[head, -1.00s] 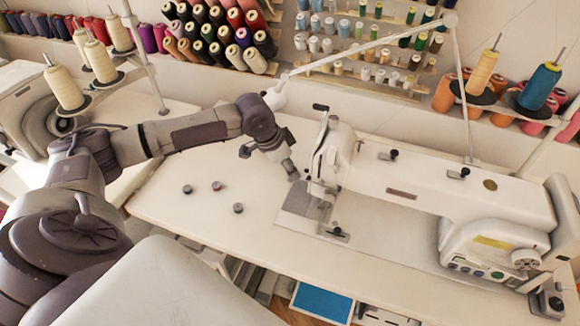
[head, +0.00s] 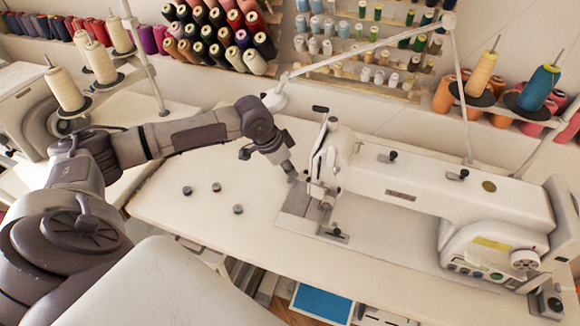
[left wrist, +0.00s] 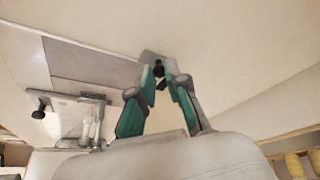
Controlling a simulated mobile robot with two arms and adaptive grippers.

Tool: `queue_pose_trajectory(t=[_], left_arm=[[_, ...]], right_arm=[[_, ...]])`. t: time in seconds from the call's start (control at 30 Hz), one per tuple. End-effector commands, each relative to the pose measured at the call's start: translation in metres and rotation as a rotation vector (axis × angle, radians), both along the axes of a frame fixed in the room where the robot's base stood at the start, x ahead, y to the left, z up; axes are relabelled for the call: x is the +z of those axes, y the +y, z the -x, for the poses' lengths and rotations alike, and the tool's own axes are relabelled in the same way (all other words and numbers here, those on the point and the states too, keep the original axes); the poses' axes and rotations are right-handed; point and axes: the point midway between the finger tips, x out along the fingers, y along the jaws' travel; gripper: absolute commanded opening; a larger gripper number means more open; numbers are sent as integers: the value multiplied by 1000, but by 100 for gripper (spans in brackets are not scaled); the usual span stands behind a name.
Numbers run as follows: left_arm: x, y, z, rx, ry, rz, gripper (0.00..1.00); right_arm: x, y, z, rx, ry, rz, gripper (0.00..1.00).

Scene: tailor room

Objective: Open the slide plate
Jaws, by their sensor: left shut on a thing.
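The slide plate (head: 296,203) is a flat grey metal plate in the white table, beside the sewing machine's needle end. In the left wrist view the grey plate (left wrist: 88,68) lies flat, with a small grey corner by the fingertips. My left gripper (head: 291,177) reaches down to the plate's far left edge. In the left wrist view, the teal-padded fingers of the gripper (left wrist: 160,74) close together around a small dark part at that corner. The fingers partly hide the gripped part. My right gripper is not in view.
The white sewing machine (head: 430,192) stands right of the gripper, its needle end close by. Several small bobbins (head: 216,187) lie on the table to the left. A thread stand (head: 98,75) rises at the back left. The table's front left is mostly clear.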

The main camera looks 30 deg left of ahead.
Motion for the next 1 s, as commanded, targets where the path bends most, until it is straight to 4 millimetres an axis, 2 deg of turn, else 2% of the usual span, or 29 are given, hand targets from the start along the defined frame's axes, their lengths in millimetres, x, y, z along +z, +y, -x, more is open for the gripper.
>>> queue_pose_trajectory(t=[0.1,0.3,0.67,0.7,0.8,0.83,1.0], left_arm=[[6,22,6,10,6,-7,0],[3,51,12,7,5,-7,0],[0,55,13,3,1,-4,0],[0,55,13,3,0,-4,21],[0,55,13,3,0,-4,38],[0,55,13,3,0,-4,40],[0,54,13,3,1,-4,40]], right_arm=[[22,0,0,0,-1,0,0],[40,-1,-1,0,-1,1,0],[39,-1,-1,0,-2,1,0],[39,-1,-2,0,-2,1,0],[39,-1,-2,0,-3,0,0],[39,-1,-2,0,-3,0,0],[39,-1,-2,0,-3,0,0]])
